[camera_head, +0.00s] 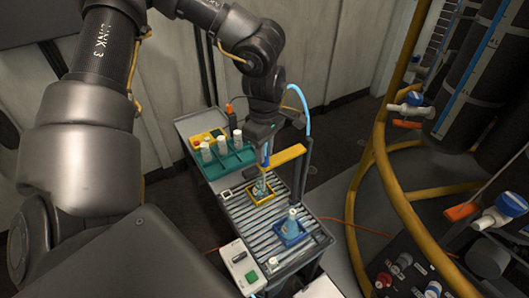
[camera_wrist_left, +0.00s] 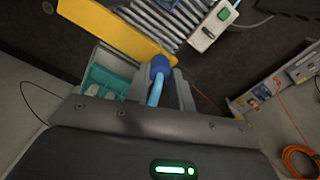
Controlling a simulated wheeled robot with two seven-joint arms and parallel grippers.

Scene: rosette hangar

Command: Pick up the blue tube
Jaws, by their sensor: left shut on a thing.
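The blue tube (camera_wrist_left: 155,92) is a light-blue hose with a darker blue end, seen between the fingers in the left wrist view. Its light-blue length arcs beside my wrist in the head view (camera_head: 303,98). My left gripper (camera_head: 264,155) points down above the slatted bench and is shut on the tube; its fingers also show in the left wrist view (camera_wrist_left: 161,84). The exact contact is partly hidden by the fingers.
A yellow bar (camera_head: 288,155) sits right beside the gripper. Below are a slatted bench (camera_head: 284,213), a yellow-rimmed tray (camera_head: 251,199) and a blue holder (camera_head: 292,240). A teal rack (camera_head: 240,160) with white bottles stands behind. A control box (camera_head: 242,267) is at front; yellow pipes (camera_head: 382,155) rise at right.

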